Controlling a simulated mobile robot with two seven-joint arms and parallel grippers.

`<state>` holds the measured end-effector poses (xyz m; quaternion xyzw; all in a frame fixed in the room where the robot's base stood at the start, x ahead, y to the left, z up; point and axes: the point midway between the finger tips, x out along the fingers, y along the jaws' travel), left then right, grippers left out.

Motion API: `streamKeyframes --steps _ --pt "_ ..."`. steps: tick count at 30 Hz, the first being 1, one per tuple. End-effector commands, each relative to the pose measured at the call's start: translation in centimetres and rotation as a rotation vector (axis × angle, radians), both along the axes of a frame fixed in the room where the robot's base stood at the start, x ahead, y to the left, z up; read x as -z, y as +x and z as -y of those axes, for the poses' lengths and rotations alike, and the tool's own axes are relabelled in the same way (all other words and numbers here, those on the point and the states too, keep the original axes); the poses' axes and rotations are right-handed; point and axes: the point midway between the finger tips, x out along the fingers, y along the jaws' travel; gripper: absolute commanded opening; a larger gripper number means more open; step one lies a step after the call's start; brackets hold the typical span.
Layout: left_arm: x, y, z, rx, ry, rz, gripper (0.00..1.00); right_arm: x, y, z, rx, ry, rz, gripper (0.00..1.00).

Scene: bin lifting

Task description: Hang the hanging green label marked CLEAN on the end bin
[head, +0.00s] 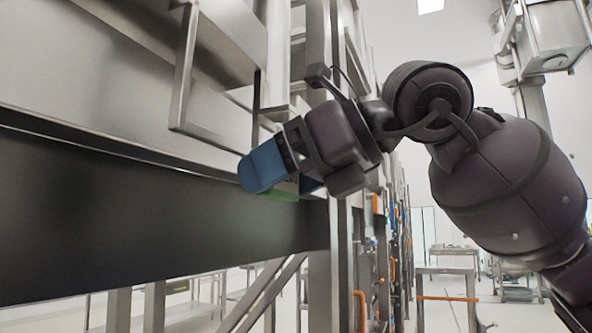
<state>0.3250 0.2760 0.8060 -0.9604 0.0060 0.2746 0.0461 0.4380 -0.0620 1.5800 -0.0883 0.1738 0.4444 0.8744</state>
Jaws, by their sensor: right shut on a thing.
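My right gripper (281,178) has blue fingers and is in front of the large steel bin (85,95), near its lower edge. It is shut on the green label (279,195). Only a thin green strip of the label shows below the blue fingers. The rest of the label, including any marking, is hidden behind the gripper. I cannot tell whether the label touches the bin. My left gripper is not in the head view.
A square steel handle frame (181,75) juts from the bin just above my gripper. A dark beam (150,220) runs below the bin. Steel posts and orange parts (362,310) stand at the right, with a steel table (447,272) farther back.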

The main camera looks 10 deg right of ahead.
Motion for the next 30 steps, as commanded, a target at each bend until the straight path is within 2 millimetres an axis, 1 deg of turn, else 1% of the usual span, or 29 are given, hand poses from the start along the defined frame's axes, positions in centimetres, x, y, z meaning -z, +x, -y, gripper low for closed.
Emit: streamKeyframes --steps 11,29,30 --pt "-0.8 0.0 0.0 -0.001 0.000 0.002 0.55 -0.1 1.4 -2.0 -0.001 0.000 0.000 0.55" --pt "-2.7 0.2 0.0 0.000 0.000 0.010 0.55 -0.1 3.7 -5.1 -0.002 0.000 -0.001 0.55" --pt "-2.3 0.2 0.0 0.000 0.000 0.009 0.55 0.2 3.7 -5.1 -0.001 0.001 0.000 0.55"
